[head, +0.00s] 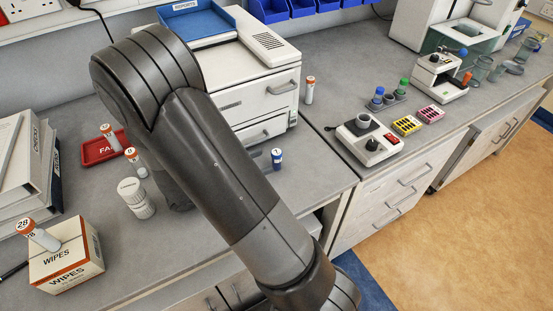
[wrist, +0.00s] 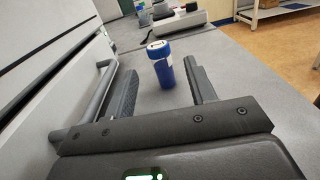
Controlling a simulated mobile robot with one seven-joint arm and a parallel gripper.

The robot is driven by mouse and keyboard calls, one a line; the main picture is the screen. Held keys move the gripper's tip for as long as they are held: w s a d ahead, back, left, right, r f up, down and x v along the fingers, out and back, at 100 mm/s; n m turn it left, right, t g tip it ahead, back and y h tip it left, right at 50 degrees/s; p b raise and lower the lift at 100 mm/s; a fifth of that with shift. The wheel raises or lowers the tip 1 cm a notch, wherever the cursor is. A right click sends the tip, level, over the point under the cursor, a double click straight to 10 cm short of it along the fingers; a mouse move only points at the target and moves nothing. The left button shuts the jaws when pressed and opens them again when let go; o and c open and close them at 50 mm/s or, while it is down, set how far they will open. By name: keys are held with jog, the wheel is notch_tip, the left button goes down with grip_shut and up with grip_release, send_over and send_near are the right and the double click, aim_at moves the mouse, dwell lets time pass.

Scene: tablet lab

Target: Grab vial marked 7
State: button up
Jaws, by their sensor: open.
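A blue vial (head: 277,158) with a white top stands upright on the grey bench, just right of my arm and in front of the white drawer unit. A dark mark shows on its top, but I cannot read it for certain. In the wrist view, the blue vial (wrist: 161,66) stands between the two fingers of my gripper (wrist: 160,72), near their tips. Clear gaps show on both sides. My gripper is open and holds nothing. In the head view, my arm hides most of the gripper. I cannot make out a clear 7 on any vial.
Orange-topped vials stand by the drawer unit (head: 309,90), by the red tray (head: 99,148), and near a white tub (head: 136,198). The drawer handle (wrist: 96,92) is close left of my gripper.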

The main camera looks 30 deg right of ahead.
aim_at(277, 156)
jog(key=d, duration=0.6)
jog(key=shift+s, duration=0.15)
jog(key=shift+a, duration=0.1)
jog(key=c, duration=1)
jog(key=shift+c, duration=0.2)
